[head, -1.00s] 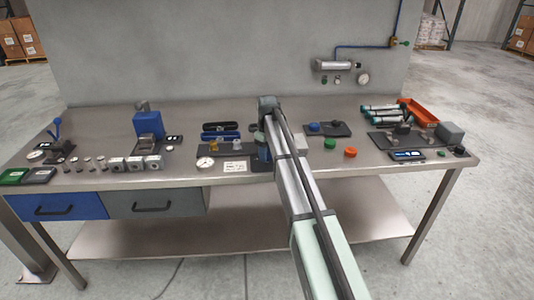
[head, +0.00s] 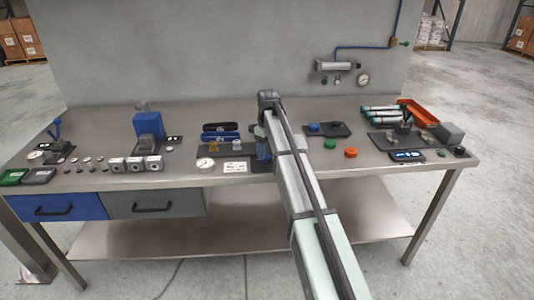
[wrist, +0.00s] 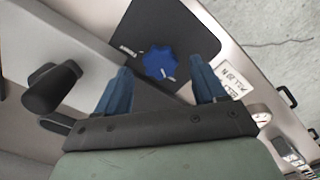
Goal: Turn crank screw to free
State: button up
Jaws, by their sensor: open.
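In the wrist view a blue scalloped knob (wrist: 160,64) with a white mark sits on a dark plate (wrist: 182,25). My gripper (wrist: 158,68) is open, its two blue fingers at either side of the knob in the picture, with nothing held. I cannot tell how far above the knob they are. A black cylindrical grip (wrist: 50,88) stands left of the fingers; I cannot tell whether it belongs to a crank. In the head view my arm hides most of the knob's area.
A label card (head: 235,167) and a dial gauge (head: 206,163) lie left of my arm. Green (head: 330,144) and orange (head: 351,152) buttons stand to its right. A vise-like fixture (head: 148,145), an orange tray (head: 420,112) and a grey block (head: 450,132) are farther off.

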aim_at(267, 156)
notch_tip(267, 156, up, 12)
jog(key=shift+f, duration=0.2)
jog(key=shift+s+f, duration=0.1)
dwell(0.3)
jog(key=s+d+f+m+g, duration=0.1)
jog(key=s+d+f+m, duration=0.1)
jog(key=s+f, duration=1.05)
jog(key=s+d+f+m+g, duration=0.15)
jog(key=s+f, duration=0.65)
jog(key=f, duration=0.9)
jog(key=s+d+f+m+g, duration=0.1)
jog(key=s+f+m+g, duration=0.1)
jog(key=s+f, duration=1.1)
jog(key=s+d+f+m, duration=0.1)
jog(key=s+f, duration=0.5)
jog(key=s, duration=0.3)
jog(key=s+d+f+m+g, duration=0.1)
jog(key=s+f, duration=0.5)
jog(key=s, duration=0.4)
jog(key=s+d+f+m+g, duration=0.1)
jog(key=s+d+f+m, duration=0.1)
jog(key=s+f, duration=0.4)
jog(key=s, duration=0.4)
jog(key=shift+f, duration=0.35)
